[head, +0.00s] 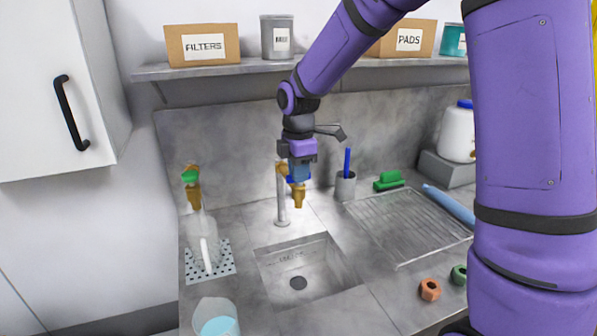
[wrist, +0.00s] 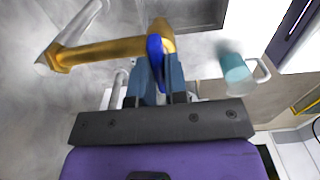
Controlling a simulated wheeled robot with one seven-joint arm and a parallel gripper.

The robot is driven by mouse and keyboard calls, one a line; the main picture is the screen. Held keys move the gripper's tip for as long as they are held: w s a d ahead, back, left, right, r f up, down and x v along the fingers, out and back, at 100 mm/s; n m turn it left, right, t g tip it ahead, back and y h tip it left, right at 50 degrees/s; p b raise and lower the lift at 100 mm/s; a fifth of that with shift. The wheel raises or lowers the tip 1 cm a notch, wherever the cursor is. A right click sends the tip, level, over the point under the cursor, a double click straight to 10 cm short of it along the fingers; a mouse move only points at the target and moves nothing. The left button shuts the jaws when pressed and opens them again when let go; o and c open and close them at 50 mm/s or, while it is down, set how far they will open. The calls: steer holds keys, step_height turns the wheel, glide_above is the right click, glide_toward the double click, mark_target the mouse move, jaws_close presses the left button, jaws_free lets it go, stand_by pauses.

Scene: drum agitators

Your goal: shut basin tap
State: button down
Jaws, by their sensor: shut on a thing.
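The basin tap (head: 299,196) is a brass fitting on a grey upright post (head: 282,200) behind the sink. Its brass body also shows in the wrist view (wrist: 105,51). A blue handle (wrist: 155,48) sits on top of it. My gripper (head: 299,173) points down over the tap, and its fingers (wrist: 160,72) are closed on the blue handle. The fingers partly hide the handle, and its exact angle is hard to tell. No clear water stream shows below the spout. The sink basin (head: 272,262) has a dark drain.
A beaker of teal liquid (head: 215,320) stands at front left. A cup with a blue pen (head: 345,188) and a ribbed drainboard (head: 405,225) are at right. A shelf (head: 350,66) runs above.

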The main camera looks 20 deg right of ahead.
steer(key=shift+m, duration=0.3)
steer(key=c, duration=1.1)
jaws_free()
steer(key=shift+c, duration=0.2)
steer(key=shift+r, duration=0.1)
step_height(320, 180, up, 11)
steer(key=shift+f, duration=0.2)
steer(key=s+d+r+m+t, duration=0.1)
steer(key=s+d+m, duration=0.1)
steer(key=s+m, duration=0.4)
steer(key=s+d+r+m+t, duration=0.1)
steer(key=s+m, duration=0.4)
steer(key=s, duration=0.8)
steer(key=s+d+r+m+t, duration=0.2)
steer(key=s+m, duration=0.4)
steer(key=s, duration=0.3)
steer(key=shift+s+d+m+t, duration=0.35)
steer(key=shift+d+t, duration=0.25)
steer(key=shift+d, duration=0.3)
